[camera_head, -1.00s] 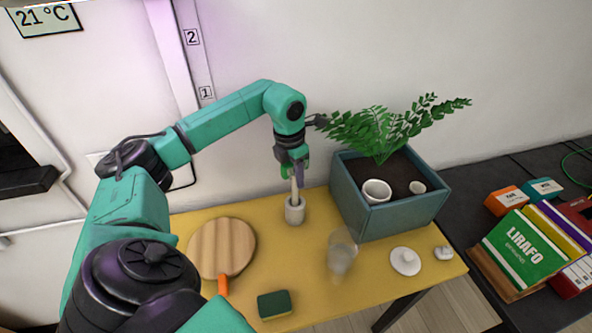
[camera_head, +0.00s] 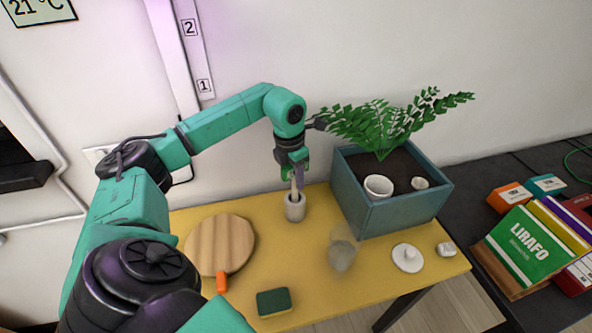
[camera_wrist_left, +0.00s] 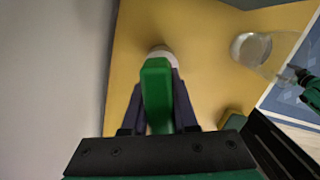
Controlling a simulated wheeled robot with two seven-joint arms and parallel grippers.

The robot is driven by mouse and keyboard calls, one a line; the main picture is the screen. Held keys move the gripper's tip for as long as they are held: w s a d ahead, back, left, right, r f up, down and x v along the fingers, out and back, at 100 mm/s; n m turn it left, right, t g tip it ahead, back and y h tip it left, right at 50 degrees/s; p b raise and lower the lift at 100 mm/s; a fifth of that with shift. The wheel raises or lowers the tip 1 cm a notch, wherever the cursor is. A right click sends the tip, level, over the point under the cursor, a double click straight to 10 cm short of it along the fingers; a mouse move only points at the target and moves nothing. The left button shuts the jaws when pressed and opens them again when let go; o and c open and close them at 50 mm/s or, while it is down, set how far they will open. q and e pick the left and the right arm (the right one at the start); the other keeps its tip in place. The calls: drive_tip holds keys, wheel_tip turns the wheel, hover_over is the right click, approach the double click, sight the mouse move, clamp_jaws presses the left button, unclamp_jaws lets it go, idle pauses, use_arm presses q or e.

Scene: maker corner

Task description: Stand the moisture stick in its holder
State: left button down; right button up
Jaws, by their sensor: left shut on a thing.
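The moisture stick has a green head (camera_wrist_left: 157,92) and a pale shaft (camera_head: 294,189). My left gripper (camera_head: 295,178) is shut on it and points down above the holder. The holder (camera_head: 295,208) is a small light-grey cup on the yellow table, near the wall. The stick is close to upright, and its lower end goes down into the cup's mouth in the head view. How deep the tip sits is hidden. In the left wrist view the green head covers most of the holder (camera_wrist_left: 163,51).
A blue planter (camera_head: 404,213) with a fern and two white pots stands right of the holder. A clear glass (camera_head: 342,253), white lid (camera_head: 407,258), sponge (camera_head: 273,302) and round wooden board (camera_head: 220,244) lie in front. Bare table surrounds the holder's front.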

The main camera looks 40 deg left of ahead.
use_arm(q)
drive_tip(key=c, duration=0.6)
unclamp_jaws()
drive_tip(key=o, duration=0.6)
drive_tip(key=shift+r+p, duration=3.8)
drive_tip(key=shift+r, duration=0.8)
drive_tip(key=shift+f, duration=0.1)
